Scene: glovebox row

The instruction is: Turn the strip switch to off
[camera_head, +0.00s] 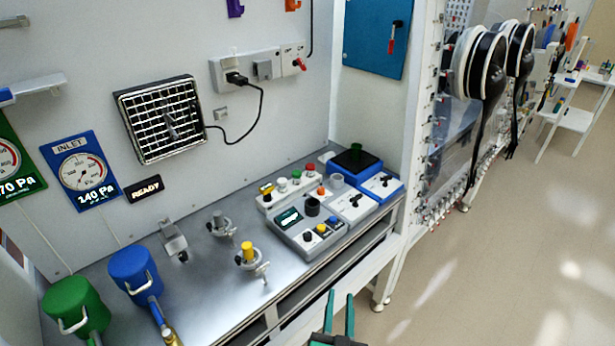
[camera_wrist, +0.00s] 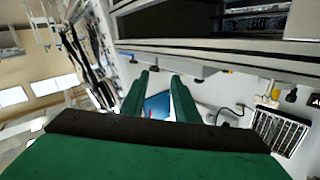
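A white power strip (camera_head: 258,68) is fixed to the back wall, above and to the right of the grille. A black plug sits in it with a black cord hanging down. At its right end is a small red switch (camera_head: 300,63); its setting is too small to tell. In the wrist view the cord and part of the wall fittings show at the right edge, but I cannot make out the switch. My gripper (camera_head: 340,297) has green fingers standing apart with nothing between them. It is low in front of the bench, well below the strip; it also shows in the wrist view (camera_wrist: 160,76).
The steel bench (camera_head: 205,275) carries valves, a grey button box (camera_head: 310,232), other switch boxes and a black-topped blue device (camera_head: 355,162). A blue panel (camera_head: 376,38) hangs on the side wall. A grille (camera_head: 160,118) is left of the cord. Open floor lies right.

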